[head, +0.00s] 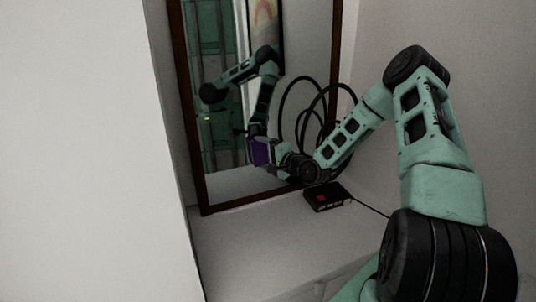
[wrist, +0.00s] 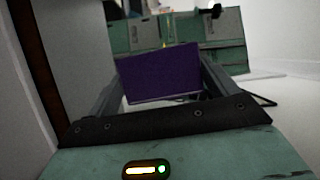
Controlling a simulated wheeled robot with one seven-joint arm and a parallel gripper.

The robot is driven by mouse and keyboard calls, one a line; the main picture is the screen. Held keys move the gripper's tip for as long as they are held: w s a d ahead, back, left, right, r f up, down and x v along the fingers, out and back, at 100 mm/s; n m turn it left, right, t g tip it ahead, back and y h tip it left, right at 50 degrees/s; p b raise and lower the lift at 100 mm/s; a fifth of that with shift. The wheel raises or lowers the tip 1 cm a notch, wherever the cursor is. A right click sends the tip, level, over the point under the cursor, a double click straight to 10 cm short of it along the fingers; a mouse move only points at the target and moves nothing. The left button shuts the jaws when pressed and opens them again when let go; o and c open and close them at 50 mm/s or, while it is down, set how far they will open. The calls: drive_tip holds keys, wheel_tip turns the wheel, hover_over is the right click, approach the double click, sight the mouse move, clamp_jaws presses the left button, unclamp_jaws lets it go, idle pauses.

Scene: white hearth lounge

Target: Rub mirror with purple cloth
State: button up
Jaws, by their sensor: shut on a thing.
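The mirror (head: 308,60) has a dark brown frame and stands upright against the wall at the back of a recess in the head view. My gripper (head: 272,153) is in front of its lower part. The gripper is shut on the purple cloth (head: 260,152), which faces the glass. In the wrist view the cloth (wrist: 160,75) is a flat purple rectangle between the fingers of my gripper (wrist: 162,85). The reflection of my arm meets the cloth in the glass. I cannot tell whether the cloth touches the mirror.
A black box (head: 328,198) with a red mark and a cable sits on the pale ledge (head: 250,250) below the mirror. Black cable loops (head: 283,105) show beside my forearm. A white wall (head: 80,150) fills the left, close to the mirror's left edge.

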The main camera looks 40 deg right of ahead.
drive_tip(key=shift+w+a, duration=0.35)
drive_tip(key=shift+a, duration=0.8)
drive_tip(key=shift+w+a, duration=0.35)
drive_tip(key=shift+a, duration=0.75)
drive_tip(key=shift+w+a, duration=0.35)
drive_tip(key=shift+a, duration=0.8)
drive_tip(key=shift+s, duration=0.1)
drive_tip(key=shift+s+a+r, duration=0.1)
drive_tip(key=shift+s+a, duration=0.2)
drive_tip(key=shift+s, duration=0.65)
drive_tip(key=shift+s+a+r, duration=0.1)
drive_tip(key=shift+s+a, duration=0.15)
drive_tip(key=shift+s, duration=0.65)
drive_tip(key=shift+s+a, duration=0.3)
drive_tip(key=shift+s, duration=0.65)
drive_tip(key=shift+s, duration=0.1)
drive_tip(key=s, duration=0.2)
drive_tip(key=shift+s+a+r, duration=0.15)
drive_tip(key=shift+s+a, duration=0.2)
drive_tip(key=shift+a, duration=0.05)
